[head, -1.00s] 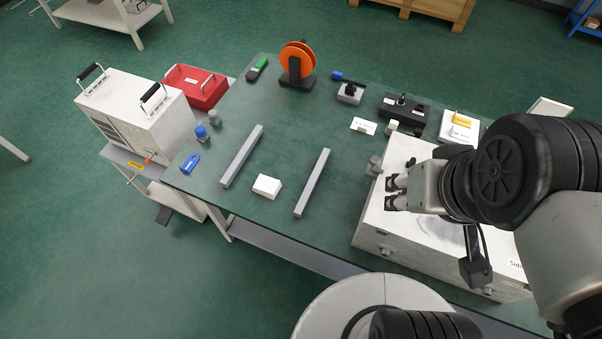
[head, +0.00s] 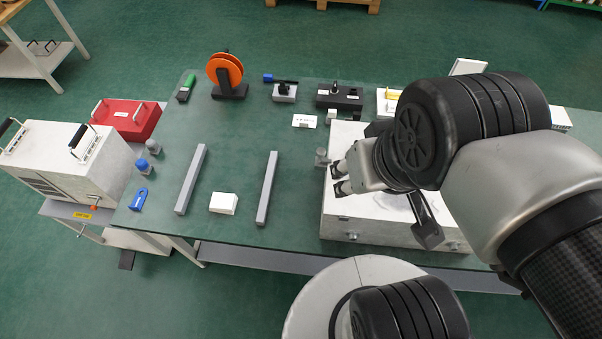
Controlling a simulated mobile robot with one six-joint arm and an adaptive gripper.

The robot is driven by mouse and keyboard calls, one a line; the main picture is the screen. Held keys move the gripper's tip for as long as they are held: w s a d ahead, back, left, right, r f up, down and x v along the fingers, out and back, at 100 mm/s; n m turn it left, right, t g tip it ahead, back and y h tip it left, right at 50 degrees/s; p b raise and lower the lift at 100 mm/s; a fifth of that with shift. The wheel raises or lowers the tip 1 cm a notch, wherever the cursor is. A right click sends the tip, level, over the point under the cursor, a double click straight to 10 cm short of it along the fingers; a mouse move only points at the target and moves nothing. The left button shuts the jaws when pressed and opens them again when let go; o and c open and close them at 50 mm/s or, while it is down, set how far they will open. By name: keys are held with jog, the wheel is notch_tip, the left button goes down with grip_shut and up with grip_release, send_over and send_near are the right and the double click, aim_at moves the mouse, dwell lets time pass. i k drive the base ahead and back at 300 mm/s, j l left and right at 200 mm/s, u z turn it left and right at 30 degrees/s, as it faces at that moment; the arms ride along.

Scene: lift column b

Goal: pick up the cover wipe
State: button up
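A small white block (head: 223,204) lies on the green tabletop between two grey bars. It may be the folded cover wipe, but I cannot tell for sure. My gripper (head: 339,178) is above the left part of the large white box, to the right of the white block and well apart from it. Its two dark fingertips are apart with nothing seen between them. My arm hides much of the white box's top, and part of a pale patch shows there under the gripper.
Two grey bars (head: 190,180) (head: 267,188) flank the white block. The large white box (head: 335,228) stands at the right. An orange reel (head: 225,70), a blue-capped bottle (head: 142,165) and a blue tool (head: 138,199) are on the table (head: 200,120). A red case (head: 125,120) is at the left.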

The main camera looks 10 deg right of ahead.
aim_at(220, 202)
jog(key=j+z, duration=0.3)
jog(key=j, duration=0.75)
jog(key=j+z, duration=0.3)
jog(key=j, duration=0.8)
